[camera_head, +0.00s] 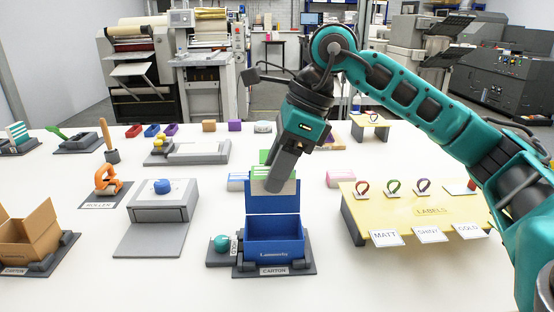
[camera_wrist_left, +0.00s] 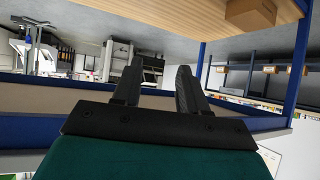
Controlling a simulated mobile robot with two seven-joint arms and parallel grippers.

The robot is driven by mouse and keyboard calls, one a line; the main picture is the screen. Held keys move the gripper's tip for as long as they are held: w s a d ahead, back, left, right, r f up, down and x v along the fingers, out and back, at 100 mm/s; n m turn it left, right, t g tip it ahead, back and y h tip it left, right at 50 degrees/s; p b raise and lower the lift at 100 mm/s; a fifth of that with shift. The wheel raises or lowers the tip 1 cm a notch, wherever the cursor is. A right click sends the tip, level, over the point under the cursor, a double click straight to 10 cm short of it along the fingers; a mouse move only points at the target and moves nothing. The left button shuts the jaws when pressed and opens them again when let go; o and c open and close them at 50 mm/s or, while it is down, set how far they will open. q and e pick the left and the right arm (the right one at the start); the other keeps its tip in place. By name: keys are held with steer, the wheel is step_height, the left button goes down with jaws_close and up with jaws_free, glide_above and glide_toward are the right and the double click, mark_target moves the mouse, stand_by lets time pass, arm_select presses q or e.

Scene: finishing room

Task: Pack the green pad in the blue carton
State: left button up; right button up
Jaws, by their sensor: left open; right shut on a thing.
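The blue carton (camera_head: 275,236) stands open on a dark base labelled CARTON, its back flap raised. My left gripper (camera_wrist_left: 156,80) is open and empty in the left wrist view, away from the table things. It is not in the head view.
A teal knob (camera_head: 221,243) is beside the carton's left side. A grey press with a blue knob (camera_head: 162,186) stands to the left, a brown carton (camera_head: 30,236) at far left. The yellow labels table (camera_head: 430,211) stands to the right.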

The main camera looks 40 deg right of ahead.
steer(key=shift+f+b, duration=0.35)
steer(key=shift+f, duration=0.25)
step_height(320, 180, down, 6)
steer(key=b, duration=0.4)
steer(key=shift+r+b, duration=0.2)
steer(key=shift+b, duration=0.1)
steer(key=shift+f+b, duration=0.4)
steer(key=shift+f, duration=0.05)
arm_select(q)
steer(key=d+f, duration=0.1)
steer(key=w+d+f, duration=0.1)
steer(key=f, duration=0.1)
steer(key=shift+w+h, duration=0.15)
steer(key=shift+h, duration=0.25)
steer(key=shift+s+f, duration=0.2)
arm_select(e)
steer(key=shift+f, duration=0.1)
arm_select(q)
steer(key=shift+f+b, duration=0.45)
arm_select(e)
steer(key=shift+f, duration=0.5)
